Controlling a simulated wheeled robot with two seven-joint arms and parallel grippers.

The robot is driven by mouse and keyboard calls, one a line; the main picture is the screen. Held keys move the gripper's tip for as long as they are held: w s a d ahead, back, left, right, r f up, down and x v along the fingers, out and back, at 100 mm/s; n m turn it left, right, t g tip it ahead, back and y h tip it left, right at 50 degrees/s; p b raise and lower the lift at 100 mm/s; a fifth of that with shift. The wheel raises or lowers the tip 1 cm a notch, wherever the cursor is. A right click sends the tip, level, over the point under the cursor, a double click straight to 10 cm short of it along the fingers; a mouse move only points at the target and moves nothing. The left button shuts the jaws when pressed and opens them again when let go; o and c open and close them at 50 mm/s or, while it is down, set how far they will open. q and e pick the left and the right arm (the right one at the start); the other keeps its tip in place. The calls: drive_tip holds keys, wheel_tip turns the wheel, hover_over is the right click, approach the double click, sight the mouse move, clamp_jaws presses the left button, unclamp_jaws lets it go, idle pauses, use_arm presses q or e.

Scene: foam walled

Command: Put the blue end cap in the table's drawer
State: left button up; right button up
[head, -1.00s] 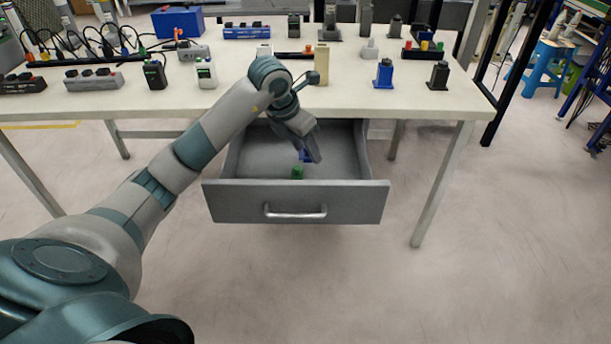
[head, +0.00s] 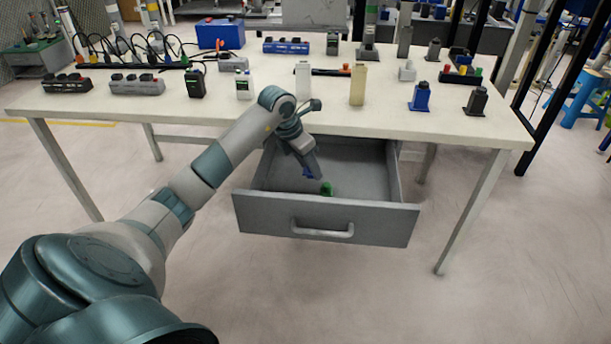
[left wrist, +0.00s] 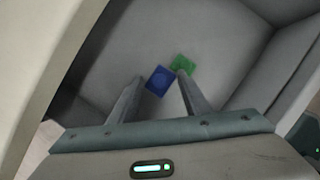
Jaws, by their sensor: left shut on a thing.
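My left gripper (head: 310,172) reaches down into the open drawer (head: 325,222) of the table. It is shut on the blue end cap (left wrist: 160,80), which shows between the fingertips in the left wrist view. In the head view only a bit of the blue end cap (head: 307,173) shows below the fingers. A green part (head: 326,188) lies on the drawer floor just right of it. The green part also shows close beside the right fingertip in the left wrist view (left wrist: 183,64). Whether the blue cap touches the drawer floor is unclear. My right gripper is out of view.
The white table top (head: 250,115) overhangs the back of the drawer. Along it stand a cream block (head: 358,85), another blue part (head: 420,97), a dark part (head: 476,101) and several connectors. The drawer floor right of the green part is clear.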

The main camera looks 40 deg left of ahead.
sight(305, 187)
use_arm(q)
drive_tip(key=shift+w+a+f, duration=0.15)
drive_tip(key=shift+a+f, duration=0.3)
drive_tip(key=shift+a, duration=0.3)
drive_tip(key=shift+f, duration=2)
drive_tip(key=shift+f, duration=0.15)
drive_tip(key=o, duration=0.9)
drive_tip(key=shift+o, duration=0.2)
